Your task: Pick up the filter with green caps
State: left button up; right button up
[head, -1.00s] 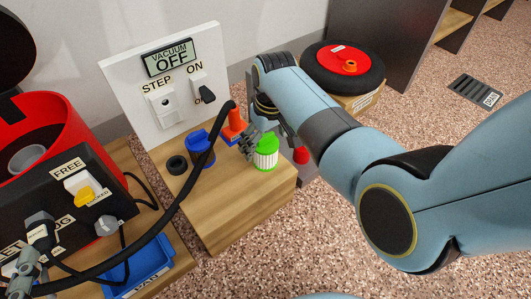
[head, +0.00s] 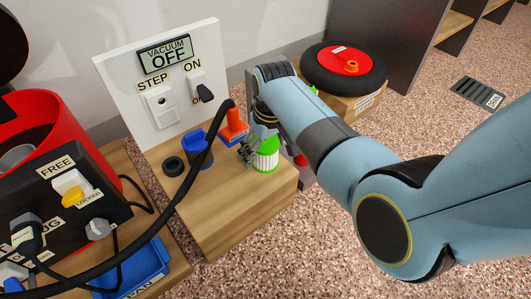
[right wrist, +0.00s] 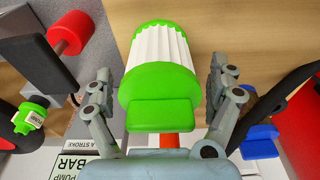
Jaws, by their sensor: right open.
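The filter with green caps (head: 266,156) has a white ribbed body and stands on the wooden block. In the right wrist view, the filter (right wrist: 160,60) lies between the two fingers of my right gripper (right wrist: 160,92), with a gap on each side. The gripper is open and empty. In the head view, my right gripper (head: 250,153) is at the filter's left side, and my wrist hides part of the filter. My left gripper does not show.
A blue cup-like part (head: 197,147), a black ring (head: 173,166) and an orange-red part (head: 234,126) stand near the filter. A black hose (head: 190,172) arches in front. The vacuum switch panel (head: 165,75) stands behind. The block's front top (head: 225,205) is clear.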

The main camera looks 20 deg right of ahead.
jog(key=c, duration=1.2)
